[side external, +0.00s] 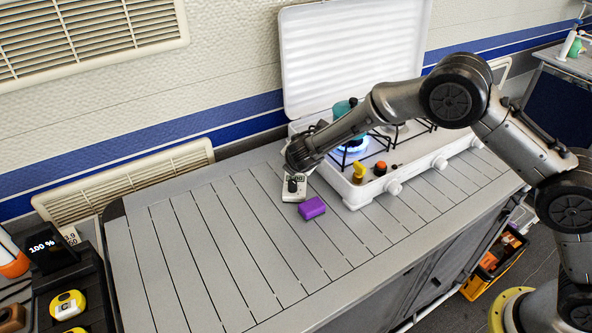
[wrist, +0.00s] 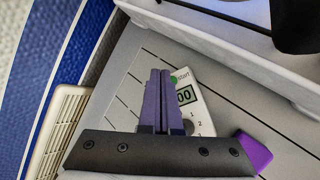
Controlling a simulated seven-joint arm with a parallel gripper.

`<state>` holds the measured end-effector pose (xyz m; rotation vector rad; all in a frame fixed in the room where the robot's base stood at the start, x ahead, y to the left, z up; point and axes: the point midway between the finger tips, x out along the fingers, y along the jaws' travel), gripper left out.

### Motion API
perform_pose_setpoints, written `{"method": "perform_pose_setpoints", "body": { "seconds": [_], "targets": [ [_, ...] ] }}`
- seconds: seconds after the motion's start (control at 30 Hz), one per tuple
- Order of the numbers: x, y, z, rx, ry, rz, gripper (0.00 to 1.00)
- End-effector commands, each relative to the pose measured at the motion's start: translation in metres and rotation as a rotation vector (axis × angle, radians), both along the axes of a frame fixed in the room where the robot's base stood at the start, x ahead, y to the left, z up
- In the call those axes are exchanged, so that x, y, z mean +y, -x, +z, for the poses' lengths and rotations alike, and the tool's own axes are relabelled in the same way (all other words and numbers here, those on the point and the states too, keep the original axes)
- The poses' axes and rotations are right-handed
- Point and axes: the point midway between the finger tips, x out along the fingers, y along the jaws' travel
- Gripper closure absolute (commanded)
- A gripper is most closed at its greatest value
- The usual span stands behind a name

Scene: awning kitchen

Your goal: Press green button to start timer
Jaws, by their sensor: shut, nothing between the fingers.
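The timer is a small white device with a dark-digit display. It lies on the slatted counter beside the stove in the side external view (side external: 294,193), partly hidden by my gripper. I cannot tell whether the fingertips touch the timer. In the side external view my gripper (side external: 292,180) is over the timer.
A purple block (side external: 312,208) lies close to the timer. The white stove (side external: 352,197) with a lit blue burner, a teal pot (side external: 345,107) and small yellow and orange items stands to the right. The counter (side external: 200,240) to the left is clear.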

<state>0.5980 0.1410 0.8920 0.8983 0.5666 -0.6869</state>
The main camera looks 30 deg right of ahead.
Motion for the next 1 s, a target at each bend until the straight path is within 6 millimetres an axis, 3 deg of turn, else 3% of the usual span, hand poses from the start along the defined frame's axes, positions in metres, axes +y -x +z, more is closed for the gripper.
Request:
{"method": "perform_pose_setpoints", "body": {
  "seconds": [1.0],
  "targets": [
    [0.0001,0.0000,-0.0087,0.000,0.000,0.000,1.00]
  ]
}}
